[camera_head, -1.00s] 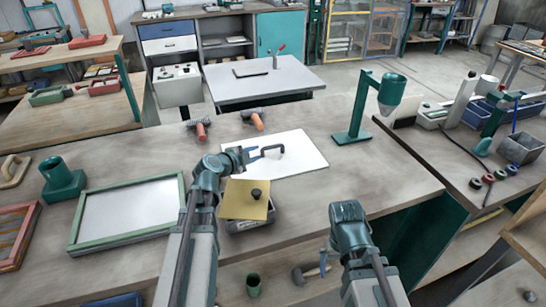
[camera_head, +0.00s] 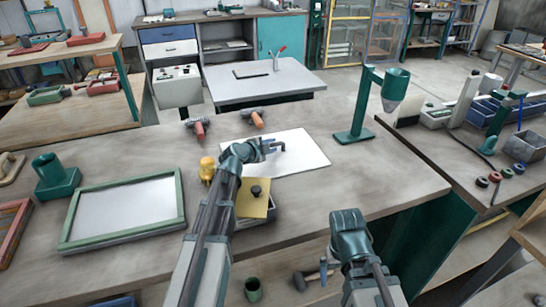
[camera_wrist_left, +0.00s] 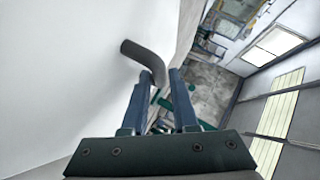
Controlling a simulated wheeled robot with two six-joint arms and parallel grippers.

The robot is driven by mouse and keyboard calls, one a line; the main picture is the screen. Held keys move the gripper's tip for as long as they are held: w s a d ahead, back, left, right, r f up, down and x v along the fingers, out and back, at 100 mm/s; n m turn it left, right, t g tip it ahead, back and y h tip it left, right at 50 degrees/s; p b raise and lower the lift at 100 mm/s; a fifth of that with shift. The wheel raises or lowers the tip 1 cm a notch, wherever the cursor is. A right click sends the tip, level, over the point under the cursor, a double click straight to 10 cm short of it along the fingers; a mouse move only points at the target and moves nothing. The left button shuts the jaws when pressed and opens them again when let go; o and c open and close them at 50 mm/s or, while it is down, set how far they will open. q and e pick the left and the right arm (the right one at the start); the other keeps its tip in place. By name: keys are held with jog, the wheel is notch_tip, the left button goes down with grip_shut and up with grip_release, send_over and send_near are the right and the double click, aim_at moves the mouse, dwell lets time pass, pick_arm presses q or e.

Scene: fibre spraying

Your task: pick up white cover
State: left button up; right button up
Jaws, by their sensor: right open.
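The white cover (camera_head: 303,154) is a flat white sheet with a dark handle, lying near the middle of the bench. My left gripper (camera_head: 271,147) reaches over it from the left, at the handle. In the left wrist view, the dark bent handle (camera_wrist_left: 140,54) runs between the two blue fingers (camera_wrist_left: 159,82), which sit close on both sides of it. The white cover (camera_wrist_left: 80,70) fills the left of that view. My right gripper (camera_head: 324,268) is low in front of the bench, open, away from the cover and partly hidden by its arm.
A green-framed screen (camera_head: 127,208) is at left. A green funnel stand (camera_head: 357,120) stands right of the cover.

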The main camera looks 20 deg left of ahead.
pick_arm(q)
jog(key=shift+x, duration=1)
jog(key=shift+s, duration=0.1)
grip_shut()
dwell(0.5)
